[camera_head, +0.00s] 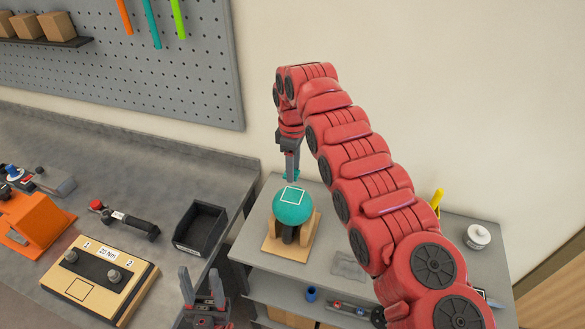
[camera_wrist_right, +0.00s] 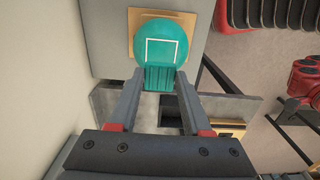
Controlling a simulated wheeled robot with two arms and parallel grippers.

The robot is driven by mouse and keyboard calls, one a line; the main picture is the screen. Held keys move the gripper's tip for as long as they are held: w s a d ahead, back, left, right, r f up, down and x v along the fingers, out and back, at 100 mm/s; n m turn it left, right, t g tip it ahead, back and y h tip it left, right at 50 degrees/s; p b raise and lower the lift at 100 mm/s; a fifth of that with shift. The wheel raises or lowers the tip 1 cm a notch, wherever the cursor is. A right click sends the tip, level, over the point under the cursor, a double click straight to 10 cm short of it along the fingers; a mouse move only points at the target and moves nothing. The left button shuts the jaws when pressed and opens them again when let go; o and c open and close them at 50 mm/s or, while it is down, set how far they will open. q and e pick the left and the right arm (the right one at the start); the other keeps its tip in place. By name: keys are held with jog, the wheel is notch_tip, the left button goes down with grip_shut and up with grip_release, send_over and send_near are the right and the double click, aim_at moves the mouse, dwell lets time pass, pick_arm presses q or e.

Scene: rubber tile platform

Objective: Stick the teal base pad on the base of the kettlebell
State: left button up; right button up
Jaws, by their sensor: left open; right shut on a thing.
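The teal kettlebell (camera_head: 293,210) sits base up in a wooden cradle (camera_head: 273,246) on a grey shelf unit. A white square outline marks its upturned base; the kettlebell also shows in the right wrist view (camera_wrist_right: 173,32). My right gripper (camera_head: 291,173) is above the kettlebell, pointing down. It is shut on the teal base pad (camera_wrist_right: 159,78), a small ribbed piece between the fingertips. In the wrist view the pad overlaps the lower edge of the white square; whether it touches cannot be told. My left gripper (camera_head: 205,291) is open and empty at the bottom of the head view.
A black bin (camera_head: 200,228) stands on the workbench to the left, near a wooden torque block (camera_head: 98,279) and a dark-handled tool (camera_head: 125,218). A white lidded jar (camera_head: 478,236) and a yellow item (camera_head: 437,199) are on the shelf's right. A wall rises behind.

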jog(key=shift+s+d+f+b, duration=0.1)
jog(key=shift+f+b, duration=0.1)
jog(key=shift+b, duration=0.35)
jog(key=shift+s+f+b, duration=0.1)
jog(key=shift+f+b, duration=0.45)
jog(key=shift+f, duration=0.25)
jog(key=shift+f+b, duration=0.8)
jog(key=shift+f, duration=0.45)
jog(key=shift+b, duration=0.35)
jog(key=shift+f+b, duration=0.8)
jog(key=shift+f, duration=0.3)
